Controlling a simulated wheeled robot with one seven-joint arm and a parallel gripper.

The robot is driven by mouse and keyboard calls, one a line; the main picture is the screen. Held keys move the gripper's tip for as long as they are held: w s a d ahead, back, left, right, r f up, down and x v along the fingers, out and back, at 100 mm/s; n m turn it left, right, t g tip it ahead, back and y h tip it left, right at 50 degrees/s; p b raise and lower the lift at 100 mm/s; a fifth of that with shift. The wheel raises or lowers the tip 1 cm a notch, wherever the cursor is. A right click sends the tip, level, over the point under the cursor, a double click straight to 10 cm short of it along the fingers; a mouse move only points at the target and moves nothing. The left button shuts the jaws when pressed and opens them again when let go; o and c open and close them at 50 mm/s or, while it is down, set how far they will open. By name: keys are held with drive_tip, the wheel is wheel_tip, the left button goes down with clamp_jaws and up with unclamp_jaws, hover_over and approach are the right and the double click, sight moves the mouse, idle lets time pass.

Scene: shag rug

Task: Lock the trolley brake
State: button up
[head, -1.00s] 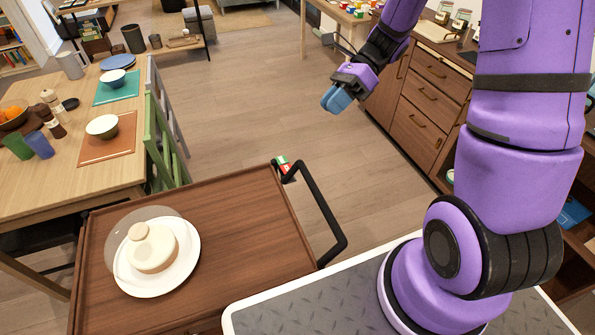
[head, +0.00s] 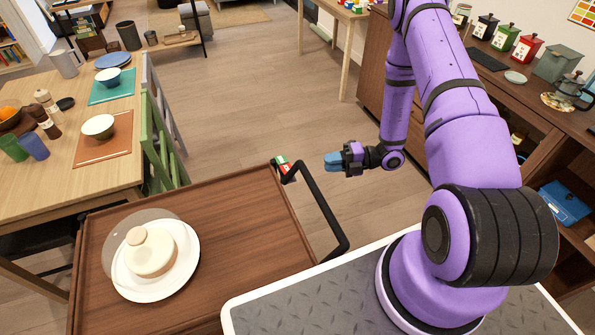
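The trolley (head: 225,235) has a brown wooden top and stands in front of my base. Its black handle (head: 322,212) is on the right side. A small red, green and white piece (head: 282,165), which looks like the brake control, sits at the far end of the handle. My gripper (head: 328,162) has blue fingertips and points left, to the right of that piece and apart from it. The fingers look close together, but I cannot tell whether they are shut. A white plate (head: 185,278) with a round cream lidded dish (head: 150,252) and a clear cover is on the trolley.
A dining table (head: 60,185) with bowls, mats and cups stands at the left. A green chair (head: 160,145) is between it and the trolley. A wooden cabinet (head: 380,75) lines the right. Open floor (head: 245,100) lies beyond the trolley.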

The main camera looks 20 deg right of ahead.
sight(284, 165)
drive_tip(key=w+a+f+m+t, duration=0.1)
drive_tip(key=w+a+f+m, duration=0.1)
drive_tip(key=a, duration=0.7)
wheel_tip(284, 165, down, 2)
drive_tip(key=shift+w+a+f, duration=0.1)
drive_tip(key=shift+w+a, duration=0.15)
drive_tip(key=shift+w, duration=0.5)
